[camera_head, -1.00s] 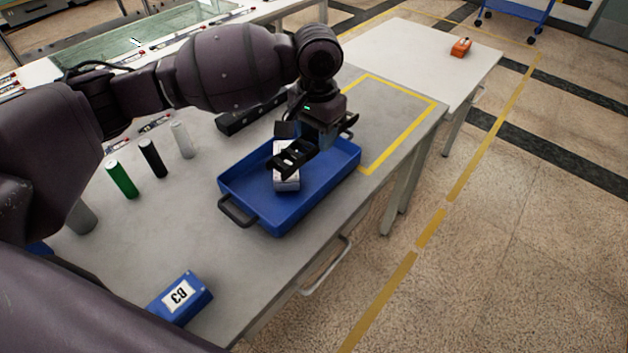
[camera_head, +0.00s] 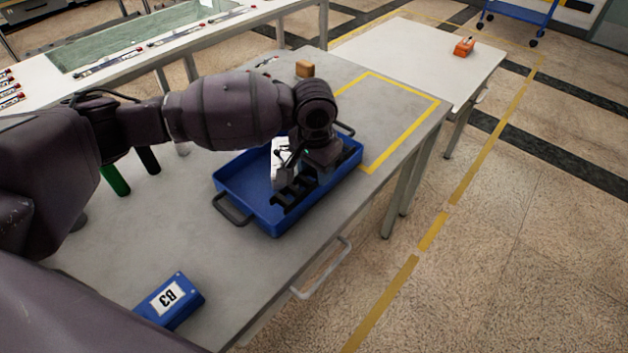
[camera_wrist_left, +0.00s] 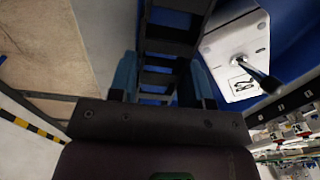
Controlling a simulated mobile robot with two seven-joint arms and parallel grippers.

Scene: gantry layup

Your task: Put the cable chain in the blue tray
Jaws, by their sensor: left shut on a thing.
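The cable chain (camera_head: 294,196) is a black ladder-like strip. My left gripper (camera_head: 312,178) is shut on it, inside the outline of the blue tray (camera_head: 238,182), along the tray's right side. Whether the chain touches the tray floor cannot be told. In the left wrist view the chain (camera_wrist_left: 168,48) runs between the two blue fingers. A white box (camera_head: 283,160) stands in the tray just left of the chain; it also shows in the left wrist view (camera_wrist_left: 226,50). My left wrist hides part of the tray's far end. My right gripper is not in view.
Green (camera_head: 115,180) and black (camera_head: 148,160) cylinders stand left of the tray, partly behind my arm. A brown block (camera_head: 305,68) lies behind. The yellow-outlined area (camera_head: 395,105) is bare.

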